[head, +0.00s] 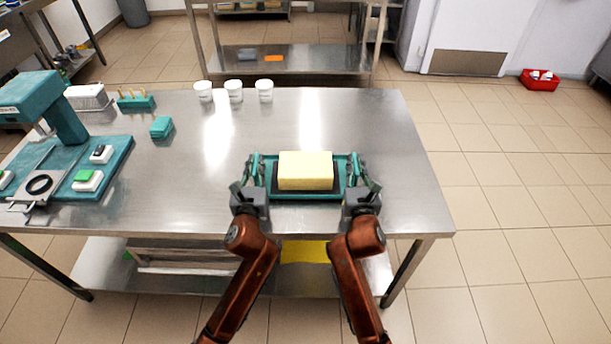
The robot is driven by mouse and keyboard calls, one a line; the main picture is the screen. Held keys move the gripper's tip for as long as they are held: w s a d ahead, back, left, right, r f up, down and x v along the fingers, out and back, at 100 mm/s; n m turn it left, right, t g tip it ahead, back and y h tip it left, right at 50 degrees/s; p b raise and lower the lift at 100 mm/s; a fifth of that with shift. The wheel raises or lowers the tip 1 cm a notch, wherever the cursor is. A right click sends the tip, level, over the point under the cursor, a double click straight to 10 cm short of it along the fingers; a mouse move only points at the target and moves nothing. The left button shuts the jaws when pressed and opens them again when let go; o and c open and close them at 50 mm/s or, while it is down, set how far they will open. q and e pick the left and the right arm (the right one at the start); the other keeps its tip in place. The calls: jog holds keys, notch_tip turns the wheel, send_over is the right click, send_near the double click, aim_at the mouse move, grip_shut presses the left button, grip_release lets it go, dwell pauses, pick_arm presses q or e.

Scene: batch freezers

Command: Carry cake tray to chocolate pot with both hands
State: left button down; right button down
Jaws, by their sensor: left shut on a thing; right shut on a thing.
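The teal cake tray (312,196) is at the right part of the steel table's front side, with a pale yellow block of cake (306,169) lying on its dark inner surface. My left gripper (260,172) is shut on the tray's left end. My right gripper (357,172) is shut on its right end. The tray looks level; I cannot tell whether it touches the table or is just above it. I see no chocolate pot that I can make out.
The steel table (300,125) is clear around the tray. Three white cups (234,92) stand at its back edge. A teal machine (50,107) stands at the left, near a small teal stack (161,127). A red bin (540,80) is on the floor at the far right.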

dwell(0.3)
